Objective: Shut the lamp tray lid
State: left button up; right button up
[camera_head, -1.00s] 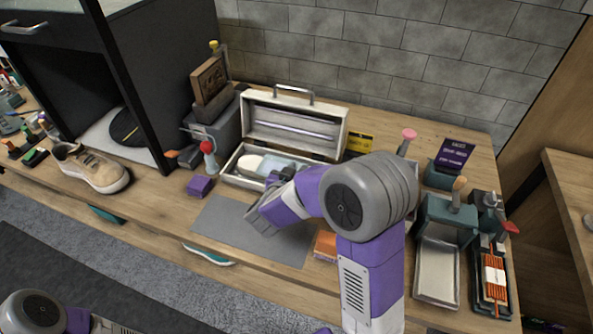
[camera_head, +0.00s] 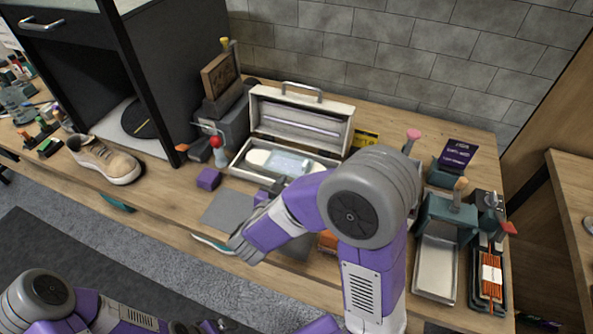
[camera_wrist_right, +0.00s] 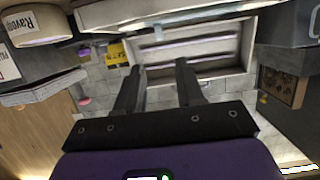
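The lamp tray (camera_head: 240,172) is a pale box at the back of the bench. Its lid (camera_head: 345,133) stands up open, with a metal handle on top and a light tube inside. A white, pale-blue item (camera_head: 285,162) lies in the tray. The raised lid also shows upside down in the right wrist view (camera_wrist_right: 238,65). My right gripper (camera_head: 278,186) is in front of the tray, partly hidden by my own arm. In the right wrist view its fingers (camera_wrist_right: 158,75) are apart, empty, pointing toward the lid. My left arm shows at the bottom left; its fingers are not visible.
A purple block (camera_head: 208,179) and red-topped bottle (camera_head: 217,150) stand left of the tray. A tan sneaker (camera_head: 105,160) is farther left. A yellow card (camera_head: 366,138) stands right of the lid. A grey mat (camera_head: 222,210) lies in front.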

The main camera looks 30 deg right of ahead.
aim_at(319, 122)
jog(key=k, duration=1)
